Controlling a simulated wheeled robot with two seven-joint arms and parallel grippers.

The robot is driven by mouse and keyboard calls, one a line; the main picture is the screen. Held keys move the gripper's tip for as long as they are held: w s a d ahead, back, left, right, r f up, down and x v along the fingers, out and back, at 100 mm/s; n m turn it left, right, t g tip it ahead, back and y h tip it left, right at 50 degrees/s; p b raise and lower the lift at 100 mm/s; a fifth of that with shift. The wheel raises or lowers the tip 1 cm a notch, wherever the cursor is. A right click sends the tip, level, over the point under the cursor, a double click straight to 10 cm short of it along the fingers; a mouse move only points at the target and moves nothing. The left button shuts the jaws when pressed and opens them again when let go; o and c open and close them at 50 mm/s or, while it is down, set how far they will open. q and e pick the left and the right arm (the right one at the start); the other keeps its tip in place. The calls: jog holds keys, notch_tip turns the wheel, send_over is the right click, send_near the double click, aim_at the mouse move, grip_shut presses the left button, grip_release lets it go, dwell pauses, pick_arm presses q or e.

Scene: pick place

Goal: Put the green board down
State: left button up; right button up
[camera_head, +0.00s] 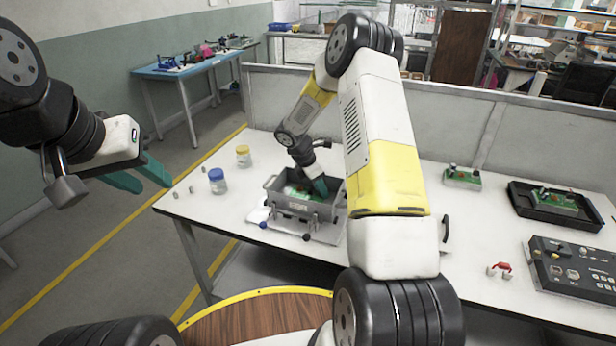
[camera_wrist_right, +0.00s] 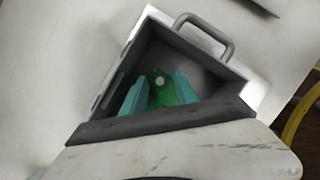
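The green board (camera_head: 292,190) shows only in part inside a grey metal box with handles (camera_head: 296,207) on the white table. My right gripper (camera_head: 320,186) reaches down into this box, beside or on the board. My left gripper (camera_head: 140,177) is open and empty, in the air left of the table.
A blue-lidded jar (camera_head: 217,182) and a yellow-lidded jar (camera_head: 243,156) stand left of the box. Other green boards sit at the right, one on the table (camera_head: 462,177) and one in a black tray (camera_head: 541,210). A black control panel (camera_head: 577,272) lies at the front right.

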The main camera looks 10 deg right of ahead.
jog(key=w+v, duration=0.1)
jog(key=v, duration=1.1)
notch_tip(320, 180, up, 6)
jog(key=m, duration=0.3)
send_over(308, 198)
jog(key=s, duration=0.4)
jog(key=s+a+r+m+t+y, duration=0.1)
jog(key=s+r+m+y, duration=0.1)
jog(key=s+r+m, duration=0.3)
jog(key=s+a+r+m+t+y, duration=0.2)
jog(key=s+r+m, duration=0.3)
jog(key=s, duration=0.8)
jog(key=s+a+r+m+t+y, duration=0.1)
jog(key=s+r+m+t+y, duration=0.1)
jog(key=s+r+m, duration=0.3)
jog(key=s+m, duration=0.1)
jog(key=s, duration=0.3)
jog(key=shift+a+r+m+y, duration=0.2)
jog(key=shift+a+m+y, duration=0.1)
jog(key=shift+a+y, duration=0.1)
jog(key=shift+s+d, duration=0.1)
